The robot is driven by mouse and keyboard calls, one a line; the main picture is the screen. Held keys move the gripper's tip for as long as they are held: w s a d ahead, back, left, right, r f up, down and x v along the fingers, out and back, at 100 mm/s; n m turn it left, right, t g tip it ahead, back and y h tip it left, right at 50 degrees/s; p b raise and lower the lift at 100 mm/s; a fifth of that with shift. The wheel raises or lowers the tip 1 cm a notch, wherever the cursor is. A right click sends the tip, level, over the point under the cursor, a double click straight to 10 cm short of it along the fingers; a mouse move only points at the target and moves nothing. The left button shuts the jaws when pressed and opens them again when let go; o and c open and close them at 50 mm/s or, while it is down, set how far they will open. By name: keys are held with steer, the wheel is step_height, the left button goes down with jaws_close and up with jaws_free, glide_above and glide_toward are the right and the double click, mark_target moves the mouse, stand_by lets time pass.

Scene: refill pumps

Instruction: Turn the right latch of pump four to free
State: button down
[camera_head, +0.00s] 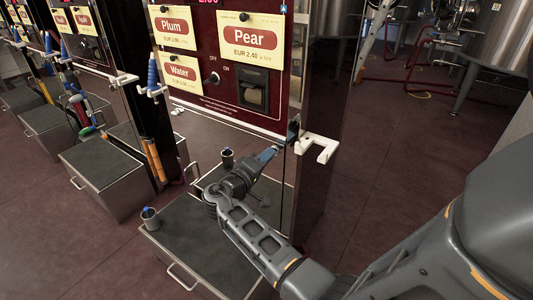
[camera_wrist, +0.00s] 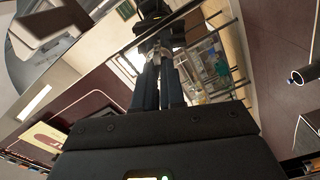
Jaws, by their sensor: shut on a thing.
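The pump with the Plum, Pear and Water labels has a dark red front panel (camera_head: 225,90). A small dark latch (camera_head: 293,131) is at the lower right edge of this panel, beside a white hook-shaped holder (camera_head: 317,148). My gripper (camera_head: 273,152) reaches up to the latch from below left. In the wrist view, the two dark fingers (camera_wrist: 171,80) run close together up to a black latch part (camera_wrist: 152,12) and are shut on it. The fingertips partly hide the latch, so its exact turn is hard to tell. No pump number is readable.
A grey-topped box (camera_head: 185,235) with a cup (camera_head: 150,217) stands below the pump, under my arm. A second cup (camera_head: 227,157) stands behind. More pumps and boxes (camera_head: 105,165) line the left. Steel tanks (camera_head: 497,45) stand back right; open floor (camera_head: 400,160) lies right.

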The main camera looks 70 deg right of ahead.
steer(key=shift+n+p, duration=1.05)
steer(key=shift+n, duration=1.15)
steer(key=shift+f, duration=0.1)
steer(key=shift+w, duration=0.1)
steer(key=c, duration=1.2)
jaws_free()
steer(key=shift+v, duration=3.95)
